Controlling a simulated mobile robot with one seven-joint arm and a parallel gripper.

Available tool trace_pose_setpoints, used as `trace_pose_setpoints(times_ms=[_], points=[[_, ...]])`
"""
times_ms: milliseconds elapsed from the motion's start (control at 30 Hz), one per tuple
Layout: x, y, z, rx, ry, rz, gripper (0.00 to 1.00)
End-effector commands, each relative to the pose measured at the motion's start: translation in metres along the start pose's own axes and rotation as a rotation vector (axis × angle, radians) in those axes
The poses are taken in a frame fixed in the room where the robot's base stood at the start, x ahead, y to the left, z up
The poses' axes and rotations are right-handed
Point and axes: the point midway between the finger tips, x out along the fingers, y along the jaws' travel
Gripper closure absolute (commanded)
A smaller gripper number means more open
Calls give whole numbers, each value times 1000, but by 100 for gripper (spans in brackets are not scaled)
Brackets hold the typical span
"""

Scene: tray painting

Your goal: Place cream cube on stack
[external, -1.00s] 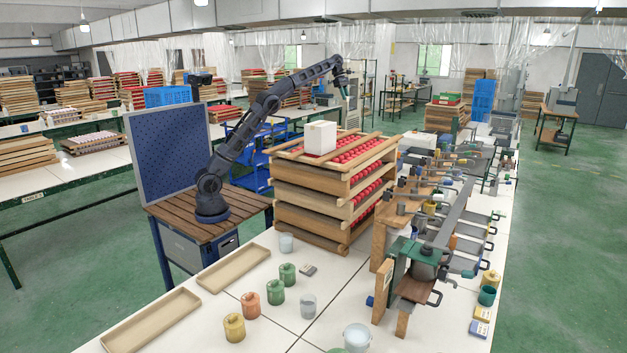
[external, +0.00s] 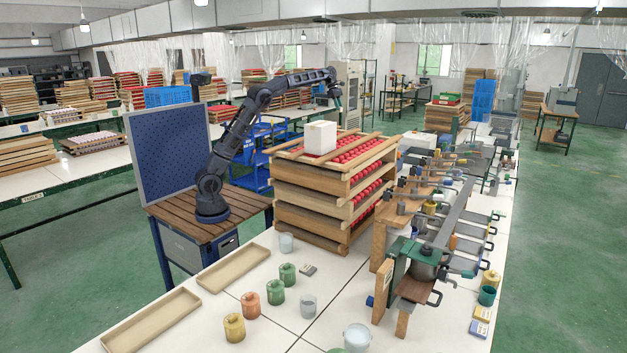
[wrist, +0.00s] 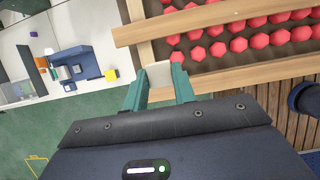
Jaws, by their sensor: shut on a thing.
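My gripper (external: 338,103) is behind the tray stack (external: 310,206) in the external view, pointing down. In the wrist view its two green fingers (wrist: 160,88) are shut on a small cream cube (wrist: 159,73). The cube is near a corner of the stack's wooden frame (wrist: 225,85). Whether it touches the wood I cannot tell. In the external view I cannot make out the held cube.
Red rounded pieces (external: 360,152) fill the trays. A clamp rack (external: 435,225) stands to the right of the stack. Jars (external: 250,305) and shallow trays (external: 233,268) lie in front on the white table.

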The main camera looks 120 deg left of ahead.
Motion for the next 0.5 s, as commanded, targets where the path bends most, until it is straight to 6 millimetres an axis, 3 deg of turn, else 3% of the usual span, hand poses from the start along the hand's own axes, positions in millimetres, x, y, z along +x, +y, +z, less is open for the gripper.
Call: trace_pose_setpoints(times_ms=[100, 300, 500], points=[[25, -1, -10, -2, 1, -3, 95], [57, 0, -24, -2, 1, -1, 95], [69, 0, -29, 0, 0, 0, 95]])
